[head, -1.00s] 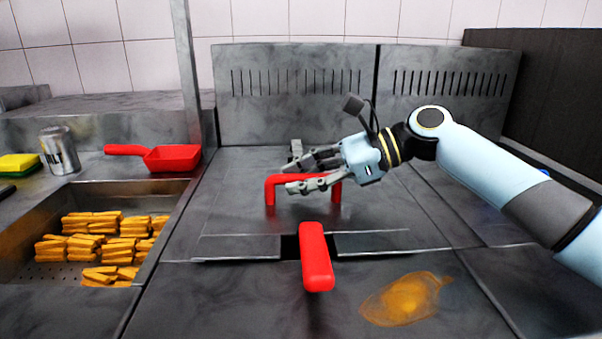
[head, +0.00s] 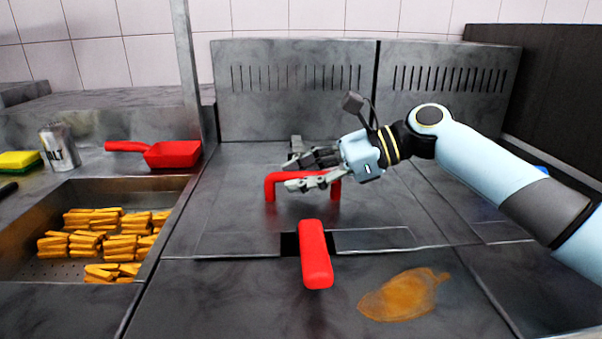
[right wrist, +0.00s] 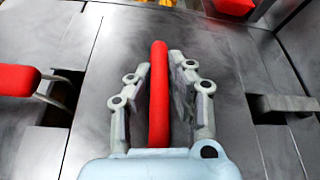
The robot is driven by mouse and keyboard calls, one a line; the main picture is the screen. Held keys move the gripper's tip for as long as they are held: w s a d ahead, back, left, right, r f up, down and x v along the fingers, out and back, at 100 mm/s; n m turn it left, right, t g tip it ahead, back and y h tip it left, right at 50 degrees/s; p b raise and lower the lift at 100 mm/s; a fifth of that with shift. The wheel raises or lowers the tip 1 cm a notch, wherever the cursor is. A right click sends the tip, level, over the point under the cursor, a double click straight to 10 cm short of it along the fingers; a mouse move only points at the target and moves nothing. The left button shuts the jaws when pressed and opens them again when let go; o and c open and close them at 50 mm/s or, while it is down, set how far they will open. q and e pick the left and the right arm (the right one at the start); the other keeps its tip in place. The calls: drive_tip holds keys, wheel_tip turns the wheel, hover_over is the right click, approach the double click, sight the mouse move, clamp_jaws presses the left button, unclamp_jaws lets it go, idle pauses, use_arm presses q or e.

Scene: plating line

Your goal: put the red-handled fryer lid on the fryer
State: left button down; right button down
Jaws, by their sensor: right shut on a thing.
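The fryer lid (head: 240,215) is a flat grey metal plate with a red arched handle (head: 270,188). It lies over the fryer (head: 215,290) and looks level and nearly flush with the top; whether it touches all round I cannot tell. My right gripper (head: 310,172) is shut on the lid's handle. In the right wrist view the handle (right wrist: 158,95) runs between the two fingers (right wrist: 160,105). The fingers partly hide the handle in the head view. My left gripper is not in view.
A red basket handle (head: 315,262) sticks out at the lid's front through a dark slot (head: 290,244). An orange spill (head: 402,296) lies front right. At left are a bin of fries (head: 100,235), a red scoop (head: 172,154), a can (head: 60,148) and a sponge (head: 18,162).

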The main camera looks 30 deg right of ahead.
idle(0.4)
drive_tip(key=c, duration=1.2)
unclamp_jaws()
drive_tip(key=shift+o, duration=0.2)
drive_tip(key=shift+f, duration=0.1)
drive_tip(key=v, duration=1.2)
